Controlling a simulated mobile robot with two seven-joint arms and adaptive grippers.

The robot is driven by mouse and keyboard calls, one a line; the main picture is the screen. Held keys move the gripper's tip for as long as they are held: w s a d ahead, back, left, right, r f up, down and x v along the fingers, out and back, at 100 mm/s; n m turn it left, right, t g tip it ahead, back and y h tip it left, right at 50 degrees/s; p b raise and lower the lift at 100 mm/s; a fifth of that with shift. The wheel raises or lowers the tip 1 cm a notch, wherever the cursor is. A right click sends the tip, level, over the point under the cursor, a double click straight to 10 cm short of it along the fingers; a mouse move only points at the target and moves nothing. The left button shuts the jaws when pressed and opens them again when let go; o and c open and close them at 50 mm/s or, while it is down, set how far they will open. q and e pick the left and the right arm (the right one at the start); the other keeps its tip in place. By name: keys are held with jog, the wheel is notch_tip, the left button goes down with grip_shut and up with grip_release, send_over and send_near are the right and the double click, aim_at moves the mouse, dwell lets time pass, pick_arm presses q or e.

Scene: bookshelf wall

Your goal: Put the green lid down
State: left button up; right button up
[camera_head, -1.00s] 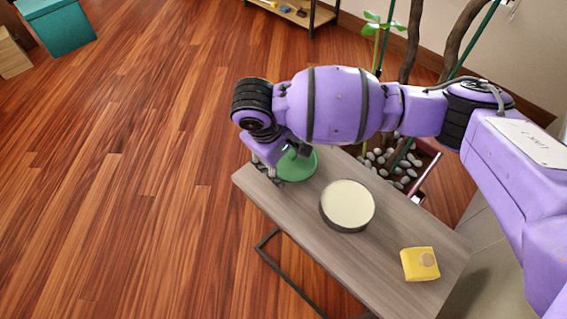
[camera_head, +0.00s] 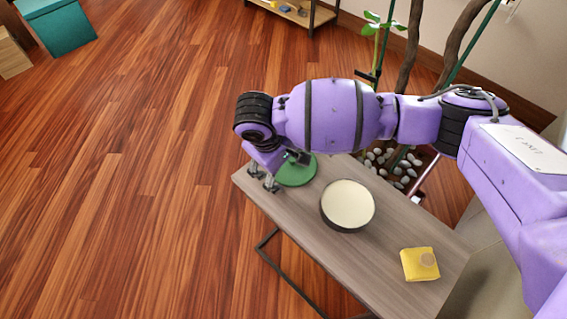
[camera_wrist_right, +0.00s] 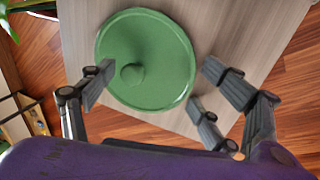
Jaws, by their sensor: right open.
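The green lid (camera_head: 297,172) lies on the far left end of the grey wooden table (camera_head: 390,238), partly hidden by my right arm in the head view. In the right wrist view the round green lid (camera_wrist_right: 150,60) shows its knob facing up, resting on the table top. My right gripper (camera_head: 262,182) is open beside the lid. In the wrist view my right gripper (camera_wrist_right: 152,92) has its fingers spread apart, with the knob between and beyond them, not gripped. My left gripper is not in view.
A round dark container with a cream top (camera_head: 348,205) stands mid-table. A yellow block (camera_head: 420,264) lies near the right end. A potted plant with pebbles (camera_head: 384,160) stands behind the table. Open wooden floor (camera_head: 120,190) lies to the left.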

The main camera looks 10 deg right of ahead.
jog(key=shift+r+b, duration=0.4)
jog(key=shift+r, duration=0.1)
jog(key=p+v, duration=0.3)
jog(key=v, duration=0.9)
